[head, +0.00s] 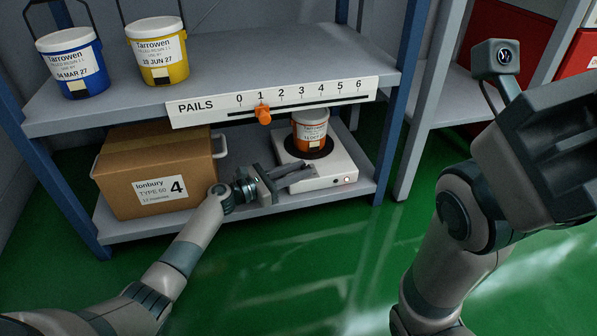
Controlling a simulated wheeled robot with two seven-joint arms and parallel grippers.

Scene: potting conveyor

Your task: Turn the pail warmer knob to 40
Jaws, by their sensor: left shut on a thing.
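The pail warmer (346,161) is a white box with a dark round plate on the lower shelf. An orange pail (310,131) with a pale label and grey lid stands upright on its plate. My left gripper (308,172) reaches in from the left and is shut at the warmer's front left, on the knob. The knob and its scale marks are hidden by the fingers, so its setting cannot be read. A small red light shows on the warmer's front. My right arm is at the right; its hand (540,145) is raised, and its fingers cannot be made out.
A cardboard box (155,160) stands left of the warmer. Above, a blue pail (72,62) and a yellow pail (158,50) stand on the upper shelf. A PAILS scale (320,92) with an orange slider near 1 fronts that shelf. The green floor in front is clear.

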